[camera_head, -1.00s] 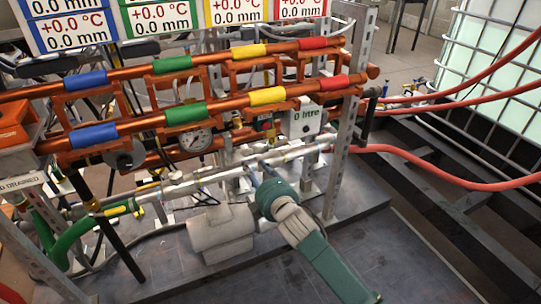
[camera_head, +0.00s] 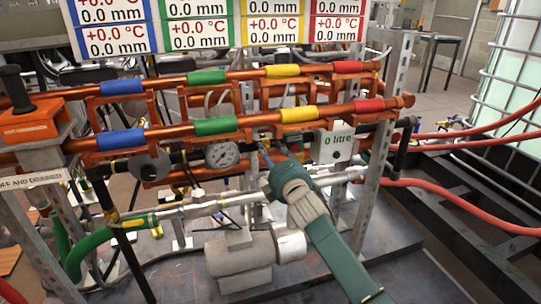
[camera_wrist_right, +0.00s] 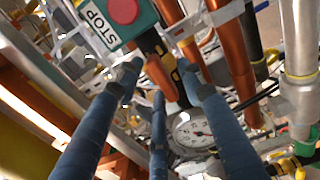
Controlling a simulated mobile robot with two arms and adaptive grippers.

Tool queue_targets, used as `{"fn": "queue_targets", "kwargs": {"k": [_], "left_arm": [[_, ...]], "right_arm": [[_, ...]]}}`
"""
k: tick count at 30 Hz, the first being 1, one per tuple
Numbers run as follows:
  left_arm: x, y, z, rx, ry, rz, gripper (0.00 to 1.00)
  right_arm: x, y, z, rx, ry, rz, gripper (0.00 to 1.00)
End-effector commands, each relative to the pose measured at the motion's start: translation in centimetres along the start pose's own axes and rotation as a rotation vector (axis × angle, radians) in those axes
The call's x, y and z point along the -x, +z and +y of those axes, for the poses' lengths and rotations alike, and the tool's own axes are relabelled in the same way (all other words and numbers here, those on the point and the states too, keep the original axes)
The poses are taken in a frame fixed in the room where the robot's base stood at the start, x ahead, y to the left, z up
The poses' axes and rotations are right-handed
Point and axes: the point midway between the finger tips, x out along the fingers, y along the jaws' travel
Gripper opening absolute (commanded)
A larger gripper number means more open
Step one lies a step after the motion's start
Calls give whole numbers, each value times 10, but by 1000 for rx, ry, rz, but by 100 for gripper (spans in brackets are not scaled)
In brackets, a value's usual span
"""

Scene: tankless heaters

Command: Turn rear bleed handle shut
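My right gripper (camera_head: 278,148) is in front of the lower copper pipes, to the right of the round pressure gauge (camera_head: 222,155). A yellow lever (camera_head: 138,222) shows on the pipework at lower left. My left gripper is not in view.
A green box with a red STOP button (camera_wrist_right: 122,12) is close by the fingers. A grey pump (camera_head: 238,260) stands below my right arm. A steel post (camera_head: 375,180), red hoses (camera_head: 450,205) and a white caged tank (camera_head: 515,90) are to the right.

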Motion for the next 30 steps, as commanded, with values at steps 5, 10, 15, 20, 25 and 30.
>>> {"fn": "queue_targets", "kwargs": {"k": [5,10,15,20,25,30], "left_arm": [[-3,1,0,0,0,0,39],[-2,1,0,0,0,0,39],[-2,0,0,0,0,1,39],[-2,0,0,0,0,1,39],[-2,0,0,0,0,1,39],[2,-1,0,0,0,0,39]], "right_arm": [[-8,0,0,-1,0,0,39],[-8,0,0,0,0,1,39],[-8,0,0,0,0,1,23],[-8,0,0,0,0,1,0],[-8,0,1,-6,1,1,0],[-8,0,2,-48,0,1,0]]}}
